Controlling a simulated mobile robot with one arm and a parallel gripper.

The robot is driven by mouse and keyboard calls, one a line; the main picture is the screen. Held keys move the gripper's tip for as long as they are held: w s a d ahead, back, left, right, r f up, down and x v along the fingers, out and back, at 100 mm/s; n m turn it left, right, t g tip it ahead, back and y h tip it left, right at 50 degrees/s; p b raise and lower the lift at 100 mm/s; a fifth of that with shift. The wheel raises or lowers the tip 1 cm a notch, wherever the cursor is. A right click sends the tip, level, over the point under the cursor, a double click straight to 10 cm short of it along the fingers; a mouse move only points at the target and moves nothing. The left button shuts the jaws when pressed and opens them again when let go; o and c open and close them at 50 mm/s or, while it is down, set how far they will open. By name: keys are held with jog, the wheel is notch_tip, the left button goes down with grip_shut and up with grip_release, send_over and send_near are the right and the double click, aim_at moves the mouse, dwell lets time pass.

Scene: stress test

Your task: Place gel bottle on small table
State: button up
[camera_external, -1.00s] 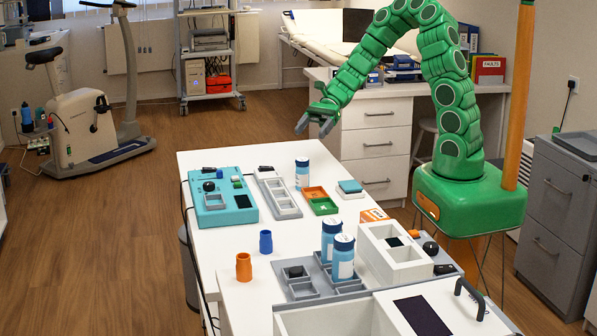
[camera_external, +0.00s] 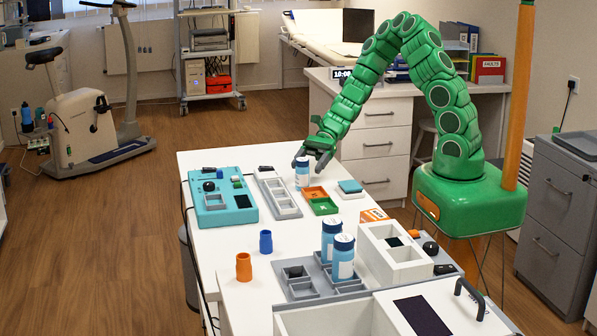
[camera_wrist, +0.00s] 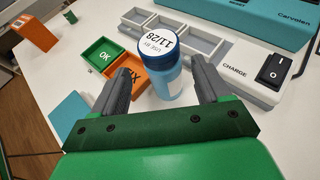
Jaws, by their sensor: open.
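A blue bottle with a white label, which I take to be the gel bottle (camera_external: 302,178), stands upright on the long white table (camera_external: 290,236). My gripper (camera_external: 312,163) is low over it, tilted down, with its fingers open. In the wrist view the bottle (camera_wrist: 164,72) shows its lid marked 11/28 between the two dark fingers of my gripper (camera_wrist: 160,78). I cannot tell whether a finger touches it. Two similar blue bottles (camera_external: 342,262) stand in a grey tray. Which surface is the small table I cannot tell.
Close to the bottle are a charger with empty slots (camera_external: 278,196), an orange tray (camera_external: 314,193), a green OK tray (camera_external: 323,207) and a teal device (camera_external: 220,200). A blue cup (camera_external: 265,243) and an orange cup (camera_external: 243,268) stand nearer the front. Bare tabletop lies between.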

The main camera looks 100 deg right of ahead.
aim_at(299, 176)
jog(key=shift+x, duration=2.75)
jog(key=shift+w+d+f, duration=0.1)
jog(key=shift+d, duration=0.1)
jog(key=c, duration=1.2)
jog(key=shift+r, duration=5)
